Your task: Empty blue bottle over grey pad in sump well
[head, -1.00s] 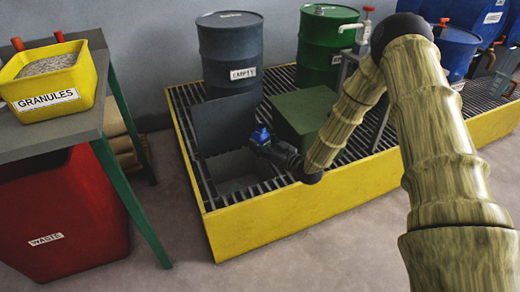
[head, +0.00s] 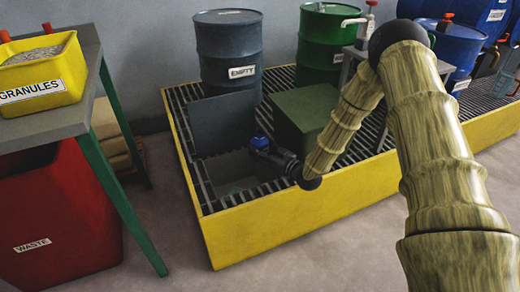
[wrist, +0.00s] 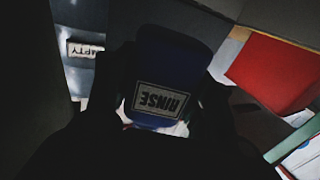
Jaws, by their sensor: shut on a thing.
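The blue bottle (wrist: 168,60) carries a white label reading RINSE, upside down in the wrist view. It also shows in the head view as a small blue shape (head: 260,143) above the sump well. My dark gripper (head: 272,150) is shut on it, just over the well's rim. The sump well (head: 212,178) is the square opening in the grating at the front left of the yellow-sided platform, with a dark panel standing up behind it. A pale patch on the well floor (head: 238,186) may be the grey pad; I cannot tell clearly. The bottle's mouth is not clear.
A grey drum labelled EMPTY (head: 229,50), a green drum (head: 326,42) and a green block (head: 303,117) stand on the grating around the well. A yellow granules tub (head: 42,78) is on the left bench, with a red waste bin (head: 60,215) below it.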

